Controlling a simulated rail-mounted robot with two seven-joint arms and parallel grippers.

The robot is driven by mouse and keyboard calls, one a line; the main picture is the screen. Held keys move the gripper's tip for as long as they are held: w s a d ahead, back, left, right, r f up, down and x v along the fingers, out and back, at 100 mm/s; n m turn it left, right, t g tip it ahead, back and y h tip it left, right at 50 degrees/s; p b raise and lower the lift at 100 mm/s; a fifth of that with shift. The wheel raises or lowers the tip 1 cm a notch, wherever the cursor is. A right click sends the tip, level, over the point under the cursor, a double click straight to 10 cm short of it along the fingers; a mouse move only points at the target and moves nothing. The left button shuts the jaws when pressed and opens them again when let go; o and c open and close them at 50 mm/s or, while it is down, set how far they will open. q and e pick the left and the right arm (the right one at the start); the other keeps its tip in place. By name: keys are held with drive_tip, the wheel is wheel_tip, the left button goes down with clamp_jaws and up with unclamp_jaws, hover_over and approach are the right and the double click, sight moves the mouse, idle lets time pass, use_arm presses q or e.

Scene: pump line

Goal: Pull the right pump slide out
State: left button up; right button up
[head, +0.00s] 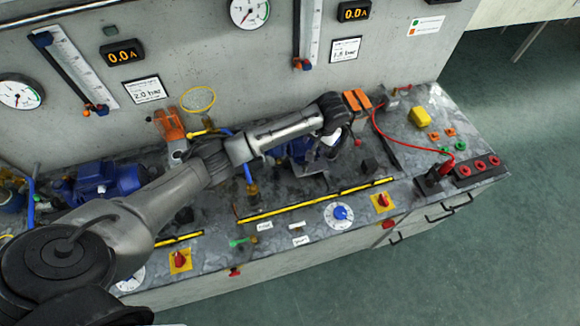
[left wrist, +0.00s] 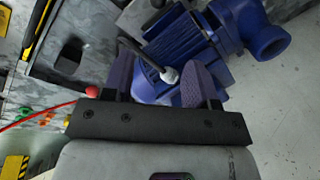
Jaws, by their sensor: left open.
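The right pump, with a blue ribbed motor (head: 297,150), stands on the bench, partly hidden behind my left arm. Its blue body (left wrist: 180,45) fills the upper middle of the left wrist view. My left gripper (head: 328,150) is over the pump's right side. In the left wrist view the jaws of my left gripper (left wrist: 163,75) are apart, in front of the motor. A dark rod with a pale rounded end (left wrist: 169,75) shows between the fingers; I cannot tell whether they touch it. I cannot clearly make out the slide. My right gripper is not in view.
A red ball knob (head: 357,142) is close right of my left gripper, with a red cable (head: 378,122) beyond. A yellow-edged rail (head: 305,205) runs in front. Another blue pump (head: 105,182) stands left. The floor at right is clear.

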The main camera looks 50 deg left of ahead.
sight(306, 165)
use_arm(q)
drive_tip(key=f+n, duration=0.1)
drive_tip(key=f, duration=0.3)
drive_tip(key=s+a+f+n+b, duration=0.1)
drive_tip(key=f, duration=0.4)
drive_tip(key=f+n+b, duration=0.1)
drive_tip(key=f, duration=0.3)
drive_tip(key=shift+s+a+f+g, duration=0.2)
drive_tip(key=shift+s+a+g, duration=0.1)
drive_tip(key=shift+s+a, duration=0.1)
drive_tip(key=shift+c, duration=0.2)
clamp_jaws()
